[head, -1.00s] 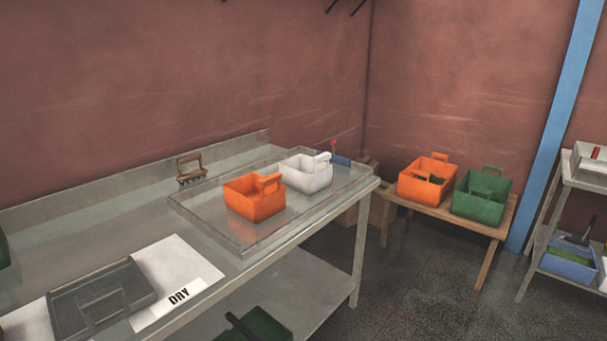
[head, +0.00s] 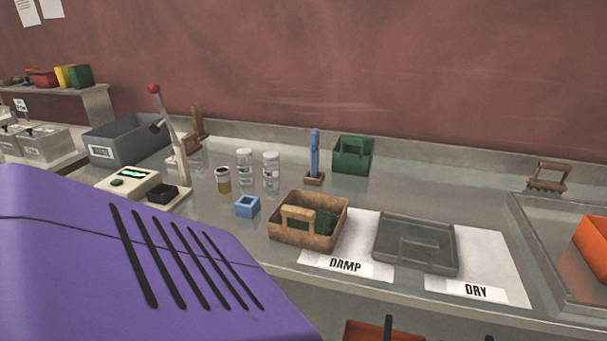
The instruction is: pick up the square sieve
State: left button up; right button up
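A small blue square, open-topped frame (head: 247,206) stands on the metal bench, left of a brown handled box. It is the thing that looks most like the square sieve; its bottom is too small to make out. It stands upright and apart from the things around it. Neither of my grippers is in view.
The brown box (head: 322,234) with dark green contents is by the DAMP label; a grey lidded tray (head: 388,240) is by DRY. The lower left is blocked.

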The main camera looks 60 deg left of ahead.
aim_at(306, 220)
jog(key=u, duration=1.85)
jog(key=i+j+z, duration=0.1)
jog(key=j, duration=0.3)
jog(key=i+j+z, duration=0.1)
jog(key=j, duration=0.35)
jog(key=i+j+z, duration=0.1)
jog(key=j, duration=0.35)
jog(key=i, duration=0.05)
